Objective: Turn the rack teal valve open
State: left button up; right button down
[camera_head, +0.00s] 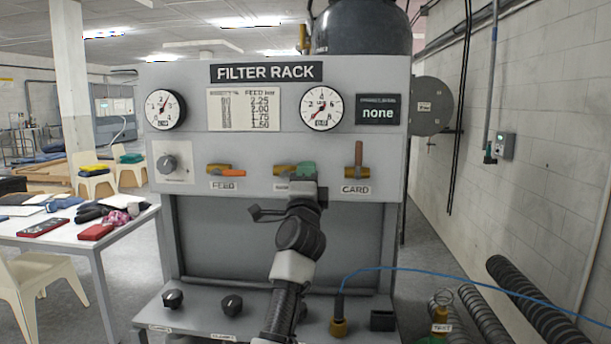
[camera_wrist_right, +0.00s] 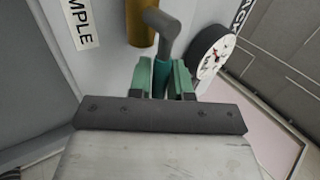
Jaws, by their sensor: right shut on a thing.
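The teal valve is the middle one of three on the rack's front panel. In the head view its brass body (camera_head: 285,170) shows, with its handle mostly hidden by my right gripper (camera_head: 307,170). In the right wrist view the brass body (camera_wrist_right: 140,22) has a bent grey lever ending in a teal grip (camera_wrist_right: 161,76). The green fingers of my right gripper (camera_wrist_right: 162,80) stand on both sides of the teal grip, shut on it. The head view shows the lever pointing roughly sideways to the right. My left gripper is not in view.
The orange-handled FEED valve (camera_head: 226,170) is to the left and the brown-handled CARD valve (camera_head: 358,165), its handle upright, is close on the right. Two gauges (camera_head: 165,109) (camera_head: 321,107) sit above. Black knobs (camera_head: 232,305) and a blue hose (camera_head: 400,268) are on the lower shelf.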

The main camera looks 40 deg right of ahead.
jog(key=shift+f+m+g+h, duration=0.2)
jog(key=shift+m+g+h, duration=0.1)
jog(key=shift+m, duration=0.2)
jog(key=c, duration=1.1)
grip_release()
jog(key=shift+o, duration=0.2)
